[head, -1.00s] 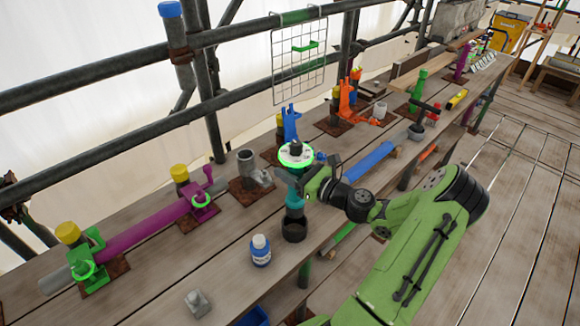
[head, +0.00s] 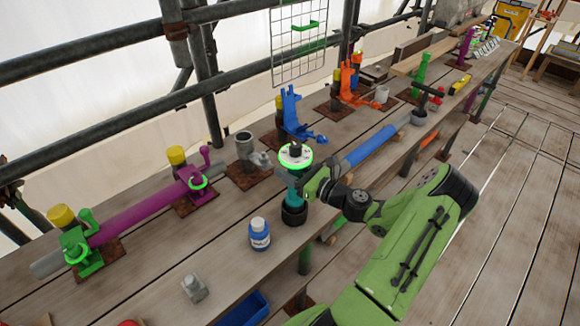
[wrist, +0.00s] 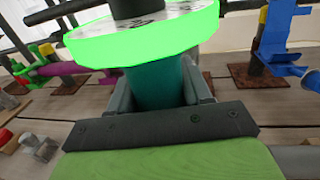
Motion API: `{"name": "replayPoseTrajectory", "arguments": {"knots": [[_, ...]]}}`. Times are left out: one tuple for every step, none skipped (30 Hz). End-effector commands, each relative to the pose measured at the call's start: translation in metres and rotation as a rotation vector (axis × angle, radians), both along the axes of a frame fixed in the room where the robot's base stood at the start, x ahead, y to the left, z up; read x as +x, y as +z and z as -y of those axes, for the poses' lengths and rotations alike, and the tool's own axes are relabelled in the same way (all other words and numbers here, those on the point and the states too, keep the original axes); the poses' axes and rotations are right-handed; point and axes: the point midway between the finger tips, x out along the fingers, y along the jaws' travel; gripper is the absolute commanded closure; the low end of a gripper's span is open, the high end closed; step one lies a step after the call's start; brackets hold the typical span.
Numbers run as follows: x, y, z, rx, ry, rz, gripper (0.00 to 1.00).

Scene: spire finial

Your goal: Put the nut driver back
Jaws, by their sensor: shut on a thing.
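The tool I take to be the nut driver has a teal body (head: 293,190) and a white dial with a glowing green rim (head: 296,156) on top. My gripper (head: 296,180) is shut around the teal body just below the dial. The tool stands upright over a black cup (head: 293,215); its lower end is at the cup's mouth, and I cannot tell how deep it goes. In the wrist view the green-rimmed dial (wrist: 145,35) fills the top, with the teal body (wrist: 155,88) between my fingers. The cup is hidden there.
A grey pipe fitting (head: 245,148) and a blue clamp (head: 292,115) stand behind. A blue tube (head: 370,145) lies to the right. Bare plank (head: 215,225) lies to the left.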

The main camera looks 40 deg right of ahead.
Motion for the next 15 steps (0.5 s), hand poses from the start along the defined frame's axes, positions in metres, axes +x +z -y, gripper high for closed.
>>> {"name": "replayPoseTrajectory", "arguments": {"knots": [[0.0,-0.004,0.0,0.0,0.001,0.006,0.97],[0.0,-0.006,0.0,0.0,0.001,0.006,0.97],[0.0,-0.009,0.0,0.0,0.001,0.006,0.97],[0.0,-0.011,0.0,0.0,0.001,0.006,0.97],[0.0,-0.013,0.0,-0.001,0.001,0.006,0.97],[0.0,-0.016,0.0,-0.001,0.001,0.006,0.97],[0.0,-0.018,0.0,-0.001,0.001,0.006,0.97],[0.001,-0.02,0.0,-0.001,0.001,0.006,0.97],[0.001,-0.022,0.0,-0.001,0.001,0.006,0.97],[0.001,-0.024,0.0,-0.001,0.001,0.006,0.97],[0.001,-0.026,0.0,-0.001,0.001,0.006,0.97],[0.001,-0.028,0.0,0.0,0.001,0.006,0.97],[0.001,-0.029,0.0,0.0,0.001,0.006,0.97],[0.001,-0.03,0.0,0.0,0.001,0.006,0.97],[0.001,-0.031,0.0,0.0,0.001,0.006,0.97]]}}
